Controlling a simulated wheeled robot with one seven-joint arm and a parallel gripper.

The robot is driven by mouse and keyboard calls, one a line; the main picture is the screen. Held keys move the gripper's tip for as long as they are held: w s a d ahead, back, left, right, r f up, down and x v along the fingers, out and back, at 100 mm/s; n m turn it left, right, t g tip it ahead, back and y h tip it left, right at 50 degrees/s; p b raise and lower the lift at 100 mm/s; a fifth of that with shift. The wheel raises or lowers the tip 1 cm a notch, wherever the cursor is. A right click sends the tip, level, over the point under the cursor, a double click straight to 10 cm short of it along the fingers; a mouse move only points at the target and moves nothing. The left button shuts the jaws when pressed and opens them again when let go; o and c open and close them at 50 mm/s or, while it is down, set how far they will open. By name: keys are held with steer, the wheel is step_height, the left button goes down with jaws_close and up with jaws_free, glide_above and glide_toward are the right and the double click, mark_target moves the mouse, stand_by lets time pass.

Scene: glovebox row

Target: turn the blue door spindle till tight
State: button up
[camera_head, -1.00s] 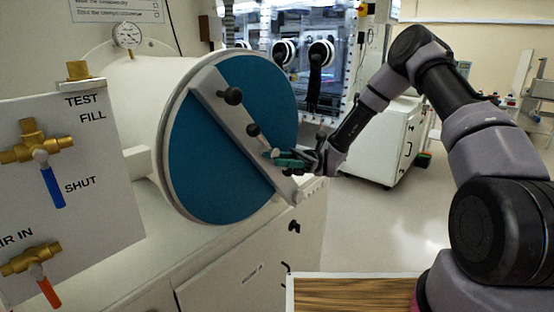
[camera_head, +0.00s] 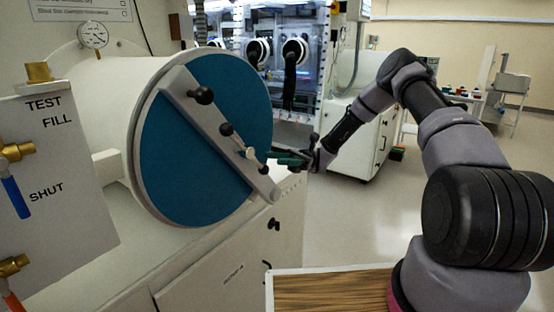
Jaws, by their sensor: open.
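The round blue door (camera_head: 185,165) closes the end of a white cylinder on the left. A pale clamp bar (camera_head: 187,88) crosses it diagonally. On the bar are a black knob (camera_head: 201,95) higher up and the spindle's thin handle (camera_head: 237,141) near the middle. The handle has a dark knob at its upper end and a pale end piece (camera_head: 250,153) lower right. My gripper (camera_head: 271,157), with green fingers, is open just right of that end piece. It looks empty and appears apart from the handle, though the depth of the gap is hard to tell.
A grey valve panel (camera_head: 75,190) stands at the front left. A pressure gauge (camera_head: 93,35) sits above the cylinder. A glovebox window (camera_head: 290,20) is behind. A wood-topped surface (camera_head: 330,290) is at the bottom. Open floor lies to the right.

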mark_target(247, 152)
jaws_close()
step_height(247, 152, up, 16)
steer(key=d+n+t+h, duration=0.1)
steer(key=n+t+h, duration=1.15)
steer(key=n, duration=0.75)
steer(key=s+a+f, duration=0.1)
steer(key=f, duration=0.2)
steer(key=s+a+f+t+y, duration=0.1)
steer(key=a+f, duration=0.1)
steer(key=f, duration=0.2)
steer(key=s+a+f+t, duration=0.1)
steer(key=f, duration=0.3)
steer(key=shift+a+y, duration=0.25)
steer(key=shift+s+a+f, duration=0.1)
steer(key=shift+s+f, duration=0.15)
steer(key=shift+s, duration=0.1)
